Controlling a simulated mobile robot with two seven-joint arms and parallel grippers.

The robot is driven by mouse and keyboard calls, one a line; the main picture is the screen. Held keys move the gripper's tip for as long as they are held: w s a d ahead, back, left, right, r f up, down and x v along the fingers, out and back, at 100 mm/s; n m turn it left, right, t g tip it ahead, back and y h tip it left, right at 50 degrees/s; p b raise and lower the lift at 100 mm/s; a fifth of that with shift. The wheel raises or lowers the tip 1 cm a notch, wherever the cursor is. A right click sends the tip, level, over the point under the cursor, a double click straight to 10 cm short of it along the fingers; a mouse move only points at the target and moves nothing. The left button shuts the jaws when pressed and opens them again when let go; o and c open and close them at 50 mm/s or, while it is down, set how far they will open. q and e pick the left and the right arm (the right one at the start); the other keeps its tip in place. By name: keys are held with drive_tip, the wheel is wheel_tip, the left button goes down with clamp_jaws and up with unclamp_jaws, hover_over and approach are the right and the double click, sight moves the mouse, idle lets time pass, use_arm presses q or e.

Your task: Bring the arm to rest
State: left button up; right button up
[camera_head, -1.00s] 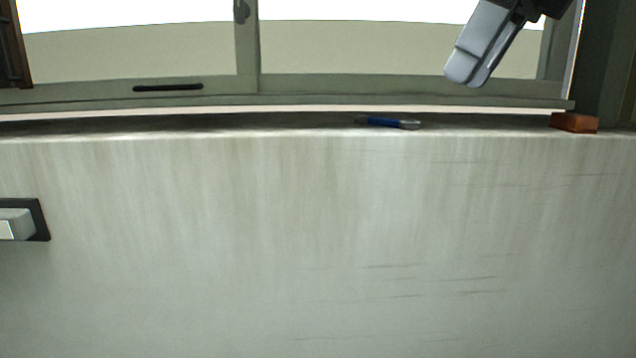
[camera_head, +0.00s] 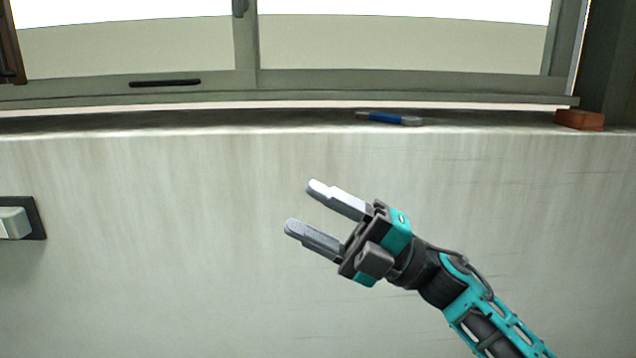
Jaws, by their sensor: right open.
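My right gripper (camera_head: 302,207) is in the middle of the head view, in front of the pale wall below the window sill. Its two grey fingers are apart and point to the upper left, with nothing between them. My right arm, teal and black, comes in from the lower right corner. My left gripper is not in view.
A blue-handled tool (camera_head: 390,118) lies on the window sill (camera_head: 250,122). A red-brown block (camera_head: 579,120) sits at the sill's right end. A switch (camera_head: 16,220) is on the wall at the left. The wall around my gripper is clear.

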drive_tip(key=w+d+f+m+t+h, duration=0.2)
drive_tip(key=d+f+m+t+h, duration=0.3)
drive_tip(key=f+m+t, duration=0.75)
drive_tip(key=s+d+f+m+h, duration=0.2)
drive_tip(key=d+f+m+h, duration=0.1)
drive_tip(key=f, duration=0.4)
drive_tip(key=s+d+f+m+t+h, duration=0.1)
drive_tip(key=s+d+f+m+h, duration=0.2)
drive_tip(key=f+m+h, duration=0.3)
drive_tip(key=s+d+f+m+h, duration=0.2)
drive_tip(key=f+m+h, duration=0.3)
drive_tip(key=f+m, duration=0.3)
drive_tip(key=shift+s+d+f, duration=0.15)
drive_tip(key=shift+s+d, duration=0.2)
drive_tip(key=shift+d, duration=0.3)
drive_tip(key=s+d+f+m+g+h, duration=0.1)
drive_tip(key=s+f, duration=0.2)
drive_tip(key=s+d+f+m+g, duration=0.1)
drive_tip(key=s+f+g, duration=0.1)
drive_tip(key=s+f, duration=0.1)
drive_tip(key=s+d+f+m+g+h, duration=0.1)
drive_tip(key=s+f, duration=0.2)
drive_tip(key=s, duration=0.1)
drive_tip(key=shift+s+d+f+m+h, duration=0.25)
drive_tip(key=shift+s+f+h, duration=0.05)
drive_tip(key=shift+s, duration=0.1)
